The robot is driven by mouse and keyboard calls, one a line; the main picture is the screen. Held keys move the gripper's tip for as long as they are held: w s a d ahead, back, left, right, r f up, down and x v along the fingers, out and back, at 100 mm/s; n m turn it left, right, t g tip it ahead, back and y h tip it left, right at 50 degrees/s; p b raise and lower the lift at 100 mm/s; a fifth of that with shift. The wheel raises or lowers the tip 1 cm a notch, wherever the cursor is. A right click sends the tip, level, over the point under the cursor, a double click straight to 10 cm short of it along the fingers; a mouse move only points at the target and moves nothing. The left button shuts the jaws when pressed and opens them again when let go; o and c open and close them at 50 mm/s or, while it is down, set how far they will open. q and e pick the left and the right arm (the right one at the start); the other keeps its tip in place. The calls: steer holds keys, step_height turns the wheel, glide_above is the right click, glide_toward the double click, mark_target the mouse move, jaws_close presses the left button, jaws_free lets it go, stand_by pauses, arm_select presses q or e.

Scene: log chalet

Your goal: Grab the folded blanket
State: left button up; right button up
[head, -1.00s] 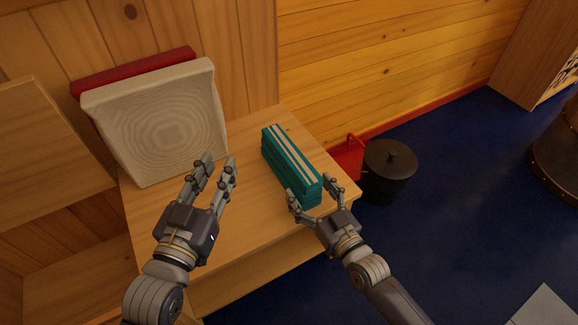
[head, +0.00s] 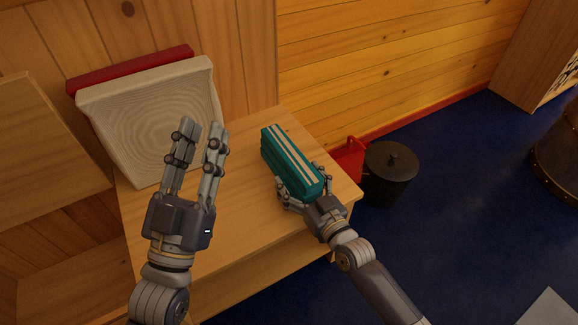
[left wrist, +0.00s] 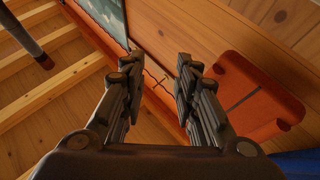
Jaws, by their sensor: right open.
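The folded blanket (head: 288,162) is teal with pale stripes and lies on the wooden bench (head: 240,212) in the head view. My right gripper (head: 304,184) is at the blanket's near end, with its fingers on both sides of that end. It is open; whether the fingers touch the cloth I cannot tell. My left gripper (head: 203,130) is raised in front of the beige cushion, left of the blanket. It is open and empty, and its parted fingers (left wrist: 158,80) also show in the left wrist view. The blanket does not show in the left wrist view.
A beige cushion (head: 150,110) leans on the wall with a red one (head: 130,70) behind it. A black lidded pot (head: 390,170) and a red object (head: 349,158) stand right of the bench. Blue floor (head: 470,200) lies open to the right.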

steer(key=c, duration=1.1)
steer(key=shift+c, duration=0.2)
steer(key=shift+r, duration=0.1)
